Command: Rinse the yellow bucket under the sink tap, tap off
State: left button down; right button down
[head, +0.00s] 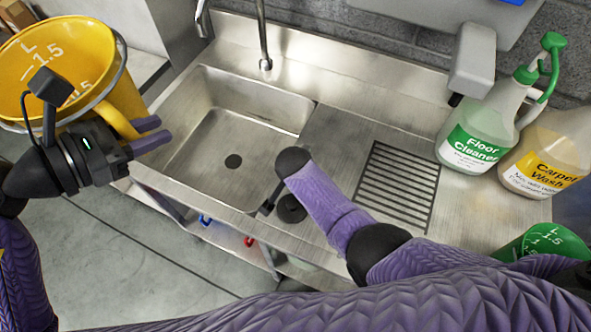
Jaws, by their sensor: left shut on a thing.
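The yellow bucket (30,55) is at the upper left, tilted so its inner wall with litre marks shows. My left gripper (150,133) is shut on the bucket's yellow handle part and holds it in the air, left of the sink. The steel sink basin (205,140) is empty, with a dark drain in its floor. The tap's spout (263,40) comes down at the basin's back edge; no water stream shows.
A floor cleaner bottle (480,130) and a carpet wash bottle (545,160) stand at the right. A green container (550,243) is at the lower right. A grooved drainboard (397,185) lies right of the basin. Blue (205,220) and red (249,241) knobs show below the counter.

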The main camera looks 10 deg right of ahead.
jog(key=shift+w+r, duration=0.1)
dwell(0.4)
jog(key=c, duration=0.5)
grip_release()
jog(key=shift+a, duration=0.1)
jog(key=shift+c, duration=0.2)
pick_arm(q)
jog(key=shift+r, duration=0.15)
